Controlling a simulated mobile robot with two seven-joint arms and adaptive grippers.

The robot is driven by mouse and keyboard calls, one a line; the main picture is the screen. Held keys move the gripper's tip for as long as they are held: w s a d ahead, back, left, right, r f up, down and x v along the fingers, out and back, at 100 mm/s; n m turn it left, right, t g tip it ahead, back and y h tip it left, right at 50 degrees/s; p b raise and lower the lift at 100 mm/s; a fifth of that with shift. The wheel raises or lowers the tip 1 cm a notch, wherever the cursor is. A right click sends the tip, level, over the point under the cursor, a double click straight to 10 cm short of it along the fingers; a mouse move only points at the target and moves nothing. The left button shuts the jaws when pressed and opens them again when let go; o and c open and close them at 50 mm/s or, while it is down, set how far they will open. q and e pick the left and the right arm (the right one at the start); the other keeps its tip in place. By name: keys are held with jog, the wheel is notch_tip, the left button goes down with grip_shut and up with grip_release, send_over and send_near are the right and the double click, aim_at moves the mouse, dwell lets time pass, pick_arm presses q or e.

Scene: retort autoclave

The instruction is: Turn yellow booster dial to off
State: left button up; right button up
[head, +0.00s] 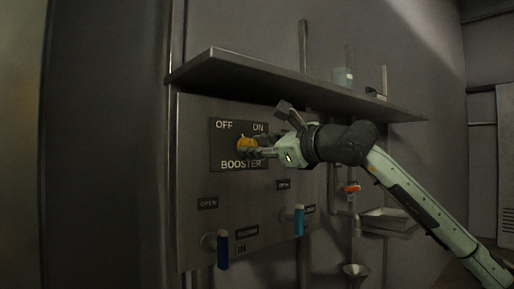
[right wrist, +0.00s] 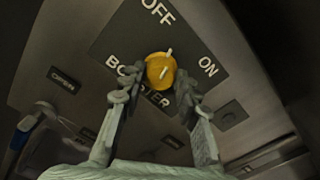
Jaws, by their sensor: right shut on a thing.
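The yellow booster dial (head: 245,145) sits on a dark plate (head: 222,160) marked OFF, ON and BOOSTER on the metal panel. My right gripper (head: 250,150) reaches in from the right and is shut on the dial. In the right wrist view the yellow dial (right wrist: 160,70) lies between the two fingertips (right wrist: 160,88), with a pale mark on its face. The exact direction the dial points is hard to tell. My left gripper is not in view.
A metal shelf (head: 250,71) juts out above the panel and over my right arm. Below are a dark blue handle (head: 223,250) and a lighter blue handle (head: 299,220). A red valve handle (head: 352,188) and a small tray (head: 388,222) are at the right.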

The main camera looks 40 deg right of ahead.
jog(key=shift+r+n, duration=0.1)
jog(key=shift+n, duration=1.1)
jog(key=o, duration=1.2)
jog(key=shift+c, duration=0.2)
jog(key=s, duration=0.7)
jog(key=shift+s+d, duration=0.25)
jog(key=shift+d, duration=0.05)
